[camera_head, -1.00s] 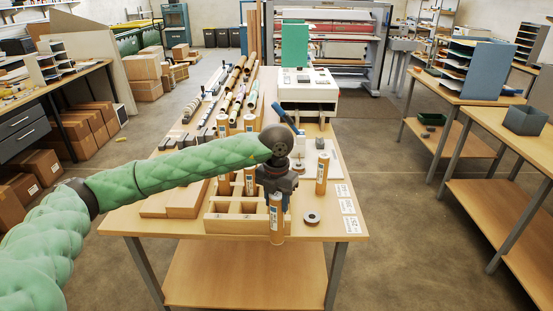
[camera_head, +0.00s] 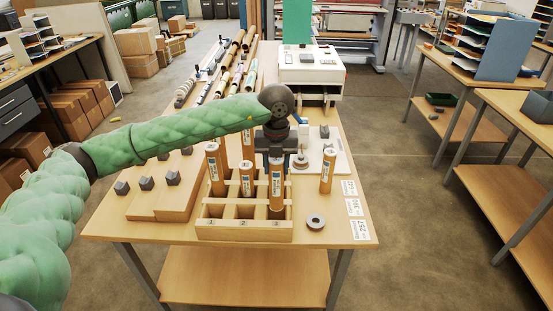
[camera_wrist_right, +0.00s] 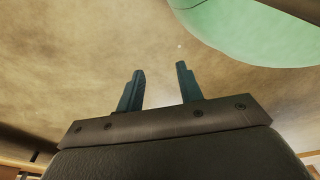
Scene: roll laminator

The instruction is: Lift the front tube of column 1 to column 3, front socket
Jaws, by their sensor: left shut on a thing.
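The wooden rack (camera_head: 222,231) stands at the table's front edge, with columns marked 1, 2 and 3. My left gripper (camera_head: 277,160) is shut on the upper part of an upright brown tube (camera_head: 277,189) with a white label. The tube's lower end is at the front socket of column 3; I cannot tell whether it rests on the bottom. Other tubes stand behind the front row in column 1 (camera_head: 215,172) and column 2 (camera_head: 246,181). The front sockets of columns 1 and 2 look empty. My right gripper (camera_wrist_right: 160,82) is open and empty in the right wrist view.
Another tube (camera_head: 328,170) stands to the right of the rack. A grey ring (camera_head: 316,222) and white label cards (camera_head: 355,207) lie on the table (camera_head: 335,225). Stepped wooden blocks (camera_head: 150,205) with grey holders lie left of the rack. A white machine (camera_head: 310,68) stands behind.

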